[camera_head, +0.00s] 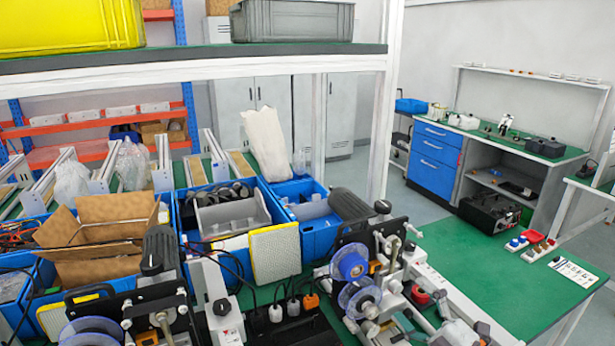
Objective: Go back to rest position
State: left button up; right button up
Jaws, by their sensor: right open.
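My right gripper (474,331) shows only in part at the bottom edge, right of centre, among the parts of the right coder machine. It is open, and I see nothing held in it. My left gripper is not in view. The right coder machine (375,265) stands on the green bench with blue and clear reels and a black motor. A second coder machine (160,300) stands at the lower left, cut off by the bottom edge.
Blue bins (310,225) and an open cardboard box (95,235) stand behind the machines. Plugs (293,306) sit between them. The green bench top (490,265) has free room at right. A shelf (200,62) crosses above. A blue drawer cabinet (435,155) stands farther back.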

jog(key=s+d+f+m+g+h, duration=0.55)
jog(key=s+f+m+h, duration=0.65)
jog(key=m, duration=0.6)
jog(key=s+a+f+g+y, duration=0.2)
jog(key=s+a+f+g, duration=0.25)
jog(key=s, duration=0.25)
jog(key=s+a+f+g+y, duration=0.1)
jog(key=s+a+f+g, duration=0.35)
jog(key=s, duration=0.35)
notch_tip(320, 180, down, 28)
jog(key=r+b, duration=0.1)
jog(key=b, duration=0.2)
jog(key=s+d+f+g+b, duration=0.2)
jog(key=s+d+f, duration=0.1)
jog(key=s+f, duration=1.4)
notch_tip(320, 180, down, 3)
jog(key=shift+s+f+n+b, duration=0.1)
jog(key=shift+s+n+b, duration=0.2)
jog(key=shift+b, duration=0.1)
jog(key=shift+d, duration=0.1)
